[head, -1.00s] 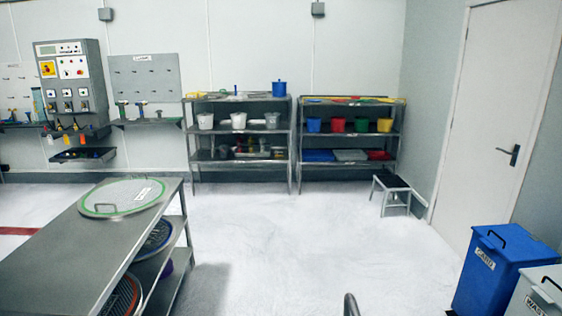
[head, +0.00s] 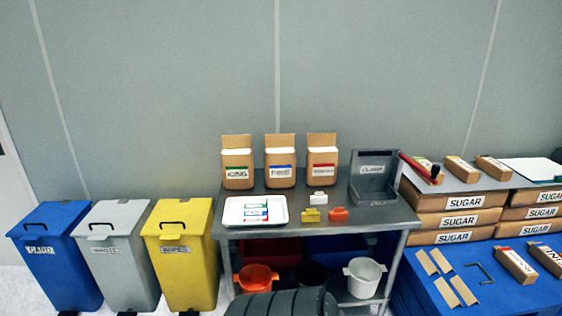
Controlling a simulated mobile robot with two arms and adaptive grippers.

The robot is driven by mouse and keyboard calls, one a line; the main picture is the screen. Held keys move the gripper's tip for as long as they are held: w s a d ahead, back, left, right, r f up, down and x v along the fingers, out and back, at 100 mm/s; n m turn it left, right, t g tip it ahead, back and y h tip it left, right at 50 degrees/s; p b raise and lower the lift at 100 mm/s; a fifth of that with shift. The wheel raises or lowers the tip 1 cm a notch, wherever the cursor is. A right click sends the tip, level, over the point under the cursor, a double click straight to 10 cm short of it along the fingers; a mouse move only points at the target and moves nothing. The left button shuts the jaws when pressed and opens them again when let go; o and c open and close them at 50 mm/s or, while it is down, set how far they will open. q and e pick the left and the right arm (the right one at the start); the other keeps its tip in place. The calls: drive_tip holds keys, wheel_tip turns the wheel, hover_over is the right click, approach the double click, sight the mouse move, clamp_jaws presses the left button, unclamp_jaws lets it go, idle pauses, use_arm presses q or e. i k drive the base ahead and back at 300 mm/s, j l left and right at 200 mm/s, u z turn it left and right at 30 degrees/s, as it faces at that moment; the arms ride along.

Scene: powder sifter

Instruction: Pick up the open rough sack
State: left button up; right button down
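Three upright brown paper sacks stand in a row at the back of a steel table, and each shows a white inside and a raised brown back flap. The left sack (head: 237,165) has a label with a green band. The middle sack (head: 280,165) has a blue band, and the right sack (head: 322,163) has a red band. The label words are too small to read surely, so I cannot tell which one is the rough sack. Neither of my grippers is in view.
The steel table (head: 345,235) also holds a white tray (head: 233,211), small coloured clips and a grey caddy (head: 374,180). Blue (head: 60,262), grey (head: 118,262) and yellow (head: 182,262) bins stand left. Stacked sugar sacks (head: 455,220) stand right. Buckets sit below the table.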

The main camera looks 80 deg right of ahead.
sight(321, 162)
drive_tip(key=z, duration=3)
drive_tip(key=i+l, duration=0.1)
